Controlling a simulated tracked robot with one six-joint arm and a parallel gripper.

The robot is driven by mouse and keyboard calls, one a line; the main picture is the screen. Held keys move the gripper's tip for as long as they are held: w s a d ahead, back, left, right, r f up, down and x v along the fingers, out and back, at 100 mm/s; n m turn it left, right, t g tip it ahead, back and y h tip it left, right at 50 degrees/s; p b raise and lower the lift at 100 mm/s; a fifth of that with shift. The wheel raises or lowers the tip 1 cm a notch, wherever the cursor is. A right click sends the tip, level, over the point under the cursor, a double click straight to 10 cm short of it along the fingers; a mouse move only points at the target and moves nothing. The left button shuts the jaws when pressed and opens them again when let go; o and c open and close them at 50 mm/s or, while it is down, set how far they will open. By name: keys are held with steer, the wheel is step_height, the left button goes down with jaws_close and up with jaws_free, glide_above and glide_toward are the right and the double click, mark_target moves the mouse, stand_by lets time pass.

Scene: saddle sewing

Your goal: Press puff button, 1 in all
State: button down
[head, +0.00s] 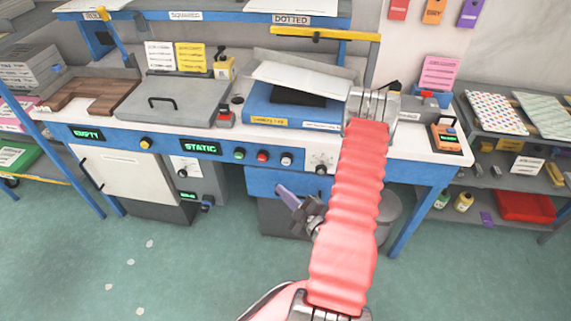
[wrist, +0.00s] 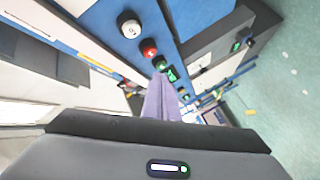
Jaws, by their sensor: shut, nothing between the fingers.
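A blue control panel runs along the front of the bench. It carries a green button (head: 239,153), a red button (head: 262,156) and a white button (head: 286,158) in a row, right of a display reading STATIC (head: 201,147). I cannot read which is the puff button. In the wrist view the white button (wrist: 129,25), red button (wrist: 150,49) and green button (wrist: 161,65) line up diagonally. My gripper (head: 281,188) has purple fingers, shut and empty, below the panel near the red and white buttons. Its fingers (wrist: 158,82) overlap the green button's lower edge in the wrist view; contact is not visible.
A yellow button (head: 145,143) and a dial (head: 320,160) flank the row. A blue press with papers (head: 300,105) and a grey lidded box (head: 172,102) stand on the bench. My pink arm covers part of the panel's right side. The green floor in front is open.

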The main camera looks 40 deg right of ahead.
steer(key=shift+w+d, duration=0.1)
steer(key=w+d, duration=0.5)
steer(key=d, duration=0.1)
steer(key=shift+d, duration=0.4)
stand_by(0.3)
steer(key=shift+w+d, duration=0.15)
steer(key=shift+w, duration=0.1)
stand_by(1.8)
steer(key=shift+w+d, duration=0.15)
steer(key=shift+d, duration=0.05)
steer(key=shift+w+d, duration=0.35)
steer(key=shift+d, duration=0.1)
stand_by(1.4)
steer(key=shift+a, duration=0.1)
steer(key=shift+s+a, duration=0.6)
steer(key=shift+a, duration=0.1)
steer(key=shift+s+a, duration=0.8)
steer(key=shift+a, duration=0.2)
steer(key=shift+s+a, duration=0.75)
steer(key=shift+a, duration=0.25)
